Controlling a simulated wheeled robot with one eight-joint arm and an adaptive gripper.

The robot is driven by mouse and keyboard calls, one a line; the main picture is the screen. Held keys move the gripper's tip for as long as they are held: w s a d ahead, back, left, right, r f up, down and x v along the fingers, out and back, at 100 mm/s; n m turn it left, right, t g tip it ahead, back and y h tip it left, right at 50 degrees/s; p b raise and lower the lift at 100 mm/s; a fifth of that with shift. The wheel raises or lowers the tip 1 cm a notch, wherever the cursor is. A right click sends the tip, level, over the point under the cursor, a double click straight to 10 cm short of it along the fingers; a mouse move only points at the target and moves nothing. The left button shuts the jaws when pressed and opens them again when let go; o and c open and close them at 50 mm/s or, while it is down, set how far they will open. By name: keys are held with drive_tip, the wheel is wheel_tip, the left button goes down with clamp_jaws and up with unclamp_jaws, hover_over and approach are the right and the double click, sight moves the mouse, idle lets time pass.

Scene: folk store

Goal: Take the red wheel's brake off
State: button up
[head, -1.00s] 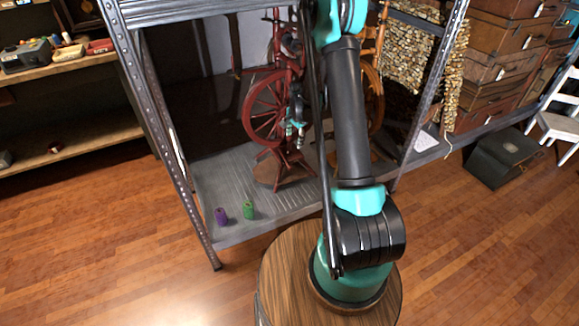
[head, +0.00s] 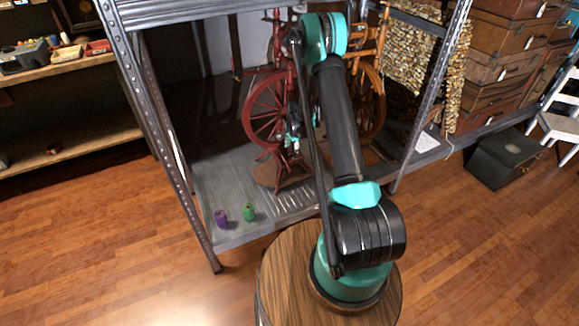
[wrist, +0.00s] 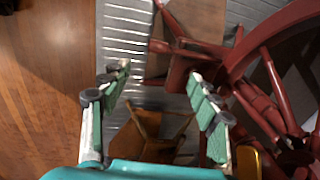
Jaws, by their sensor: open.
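The red spinning wheel (head: 262,116) stands on the metal shelf, partly hidden by my arm. Its large spoked wheel fills the right of the wrist view (wrist: 238,62), with red frame parts beside it. My gripper (head: 293,145) is in front of the red wheel's right side, low by its frame. In the wrist view my gripper (wrist: 160,78) is open, with its two fingers apart. A red frame part shows behind the right finger; no contact is clear. I cannot make out the brake.
An orange-brown spinning wheel (head: 369,98) stands behind my arm to the right. A purple spool (head: 221,218) and a green spool (head: 249,212) stand on the shelf's (head: 290,205) front left. Metal posts (head: 168,140) flank the opening.

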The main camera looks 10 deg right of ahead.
sight(289, 166)
drive_tip(key=f, duration=0.4)
drive_tip(key=w+f, duration=0.1)
drive_tip(key=f, duration=0.3)
drive_tip(key=w+f, duration=0.1)
drive_tip(key=f, duration=0.3)
drive_tip(key=shift+a+f, duration=0.25)
drive_tip(key=shift+a, duration=0.1)
drive_tip(key=shift+c, duration=0.6)
